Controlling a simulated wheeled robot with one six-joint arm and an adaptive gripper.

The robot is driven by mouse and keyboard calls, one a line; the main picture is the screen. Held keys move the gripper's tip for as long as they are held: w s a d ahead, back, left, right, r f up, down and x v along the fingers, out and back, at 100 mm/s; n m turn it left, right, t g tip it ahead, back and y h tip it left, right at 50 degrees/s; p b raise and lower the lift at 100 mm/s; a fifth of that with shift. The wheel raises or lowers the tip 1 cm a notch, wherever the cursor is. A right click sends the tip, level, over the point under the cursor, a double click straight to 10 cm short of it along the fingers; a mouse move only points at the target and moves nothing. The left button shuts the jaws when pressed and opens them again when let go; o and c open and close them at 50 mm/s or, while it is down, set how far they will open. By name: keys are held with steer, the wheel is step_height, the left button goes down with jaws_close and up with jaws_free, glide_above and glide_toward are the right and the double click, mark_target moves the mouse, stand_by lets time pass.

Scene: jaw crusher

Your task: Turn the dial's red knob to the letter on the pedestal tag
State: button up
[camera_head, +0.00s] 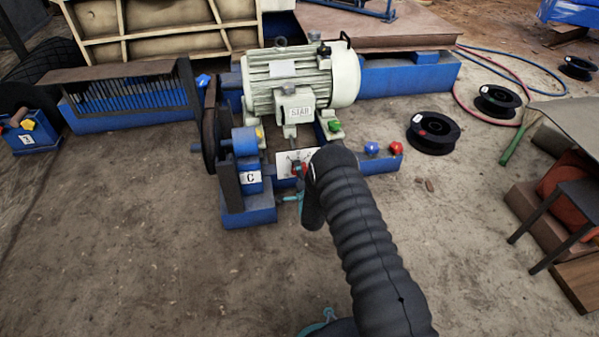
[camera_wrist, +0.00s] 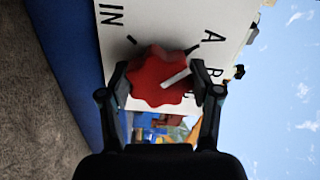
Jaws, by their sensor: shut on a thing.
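The red knob (camera_wrist: 157,80) is a lobed star shape with a white pointer line, on a white dial plate (camera_wrist: 165,25) in the wrist view. My gripper (camera_wrist: 160,84) is shut on the knob, one finger on each side. The plate shows "IN", "A" and further letters partly hidden by the right finger. The white line slants up and right, toward the part-hidden lettering below the "A". In the head view, the white pedestal tag (camera_head: 250,177) reads "C". The dial plate (camera_head: 285,163) shows partly there, and my arm covers its right side.
A pale green motor (camera_head: 300,80) stands behind the dial. A blue knob (camera_head: 371,148) and a red knob (camera_head: 396,147) sit on a blue beam to the right. Black cable reels (camera_head: 434,133) lie farther right. The dirt floor at front left is clear.

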steer(key=m, duration=0.4)
steer(key=shift+m, duration=0.3)
steer(key=m, duration=0.3)
steer(key=shift+d+r+m, duration=0.1)
steer(key=shift+m, duration=0.2)
steer(key=m, duration=0.4)
steer(key=shift+w+m, duration=0.1)
steer(key=shift+m, duration=0.2)
steer(key=m, duration=0.4)
steer(key=shift+d, duration=0.1)
steer(key=o, duration=1.1)
steer(key=shift+o, duration=0.2)
